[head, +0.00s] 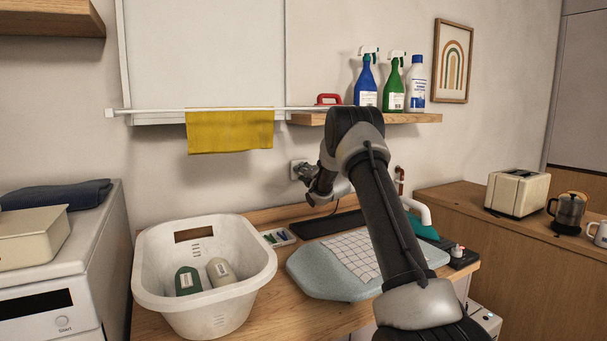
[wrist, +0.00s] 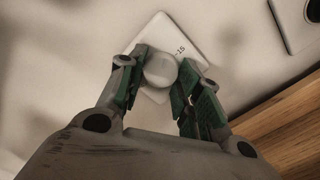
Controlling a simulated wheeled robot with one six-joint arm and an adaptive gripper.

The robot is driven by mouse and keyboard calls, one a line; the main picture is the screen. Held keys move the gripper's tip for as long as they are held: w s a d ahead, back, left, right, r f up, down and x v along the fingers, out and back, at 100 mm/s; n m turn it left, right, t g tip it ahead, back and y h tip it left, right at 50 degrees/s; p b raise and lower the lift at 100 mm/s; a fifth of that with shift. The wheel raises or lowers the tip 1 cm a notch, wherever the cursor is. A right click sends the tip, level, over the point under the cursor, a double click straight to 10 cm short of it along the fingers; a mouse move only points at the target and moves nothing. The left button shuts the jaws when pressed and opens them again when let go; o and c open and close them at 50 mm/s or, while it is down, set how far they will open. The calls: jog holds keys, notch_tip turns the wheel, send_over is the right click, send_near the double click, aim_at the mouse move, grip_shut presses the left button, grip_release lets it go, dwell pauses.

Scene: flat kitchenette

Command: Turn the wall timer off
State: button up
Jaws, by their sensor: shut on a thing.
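The wall timer (wrist: 183,38) is a white plate with a round pale knob (wrist: 160,70) and a "15" mark at its upper right. In the head view the timer (head: 296,168) shows on the wall behind the counter, partly hidden by my gripper. My gripper (wrist: 160,82) has its green-padded fingers on either side of the knob, shut on it. In the head view my gripper (head: 312,184) is at the wall, at the timer. The rest of the dial marks are hidden or too blurred to read.
A wooden counter edge (wrist: 285,125) lies at the right of the wrist view. A white basket (head: 150,262) with two bottles stands left on the counter. An ironing board (head: 310,278) with a checked cloth lies below my arm. A shelf (head: 425,118) with bottles hangs above.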

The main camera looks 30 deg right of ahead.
jog(key=n, duration=1.2)
jog(key=shift+d+f, duration=0.15)
jog(key=shift+f, duration=0.2)
jog(key=shift+n, duration=0.3)
jog(key=o, duration=1)
jog(key=shift+r, duration=0.15)
jog(key=shift+s, duration=0.15)
jog(key=s, duration=1.1)
jog(key=shift+s+d, duration=0.2)
jog(key=shift+s, duration=0.2)
